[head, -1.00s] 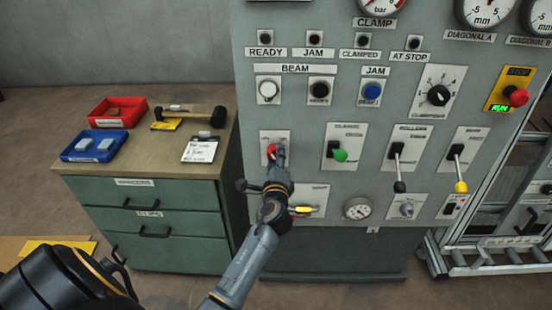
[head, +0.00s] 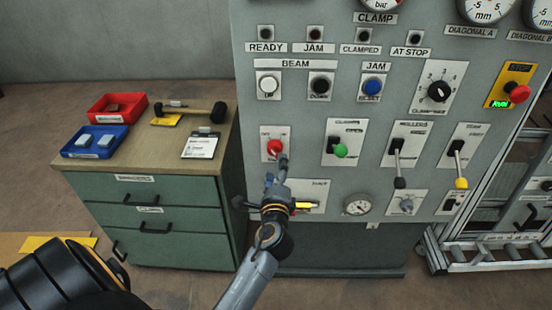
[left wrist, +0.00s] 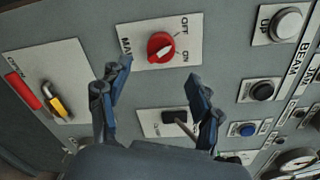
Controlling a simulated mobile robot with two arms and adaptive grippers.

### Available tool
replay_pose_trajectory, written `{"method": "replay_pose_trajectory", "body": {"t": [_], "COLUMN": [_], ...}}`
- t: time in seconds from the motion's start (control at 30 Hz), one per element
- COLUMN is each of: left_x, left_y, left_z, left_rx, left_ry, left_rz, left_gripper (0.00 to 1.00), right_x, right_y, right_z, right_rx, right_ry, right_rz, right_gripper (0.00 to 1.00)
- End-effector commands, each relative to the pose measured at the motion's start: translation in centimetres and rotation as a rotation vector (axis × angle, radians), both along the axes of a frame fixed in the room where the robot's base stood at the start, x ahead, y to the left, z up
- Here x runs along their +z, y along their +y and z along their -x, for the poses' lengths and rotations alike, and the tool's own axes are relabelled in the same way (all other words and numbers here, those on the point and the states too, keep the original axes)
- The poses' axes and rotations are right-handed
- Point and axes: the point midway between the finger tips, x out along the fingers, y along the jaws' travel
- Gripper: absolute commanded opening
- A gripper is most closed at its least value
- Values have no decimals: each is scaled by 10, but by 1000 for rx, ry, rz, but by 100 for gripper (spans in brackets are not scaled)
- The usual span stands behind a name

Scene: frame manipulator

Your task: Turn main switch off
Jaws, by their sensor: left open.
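The main switch is a red rotary knob (head: 275,148) on a pale plate on the grey control panel. In the left wrist view the knob (left wrist: 161,46) has OFF and ON labels on its right, with a MAIN label at its left. I cannot tell surely which label it points to. My left gripper (head: 277,173) is just below the knob in the head view, apart from it. In the left wrist view the gripper (left wrist: 160,72) has its fingers spread with nothing between them. My right gripper is not in view.
A green-knobbed switch (head: 340,150) and levers (head: 398,162) sit right of the main switch. A yellow-handled control (head: 305,206) is below it, close to my left wrist. A cabinet (head: 150,215) with trays and a mallet stands left of the panel.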

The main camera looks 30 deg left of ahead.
Motion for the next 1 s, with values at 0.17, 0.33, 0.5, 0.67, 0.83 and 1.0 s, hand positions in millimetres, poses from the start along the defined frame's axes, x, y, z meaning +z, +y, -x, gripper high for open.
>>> {"method": "replay_pose_trajectory", "body": {"t": [0.17,0.33,0.5,0.67,0.83,1.0], "left_x": [0,2,2,2,2,-12], "left_y": [-17,-25,-26,-26,-26,-30], "left_z": [27,39,41,40,40,38], "left_rx": [0,0,1,0,0,-15], "left_ry": [1,0,-1,-1,-1,17], "left_rz": [2,2,1,1,1,28], "left_gripper": [64,64,64,64,64,64], "right_x": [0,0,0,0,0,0], "right_y": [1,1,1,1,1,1], "right_z": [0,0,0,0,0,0], "right_rx": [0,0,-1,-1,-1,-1], "right_ry": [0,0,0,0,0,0], "right_rz": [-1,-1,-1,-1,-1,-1], "right_gripper": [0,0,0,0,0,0]}}
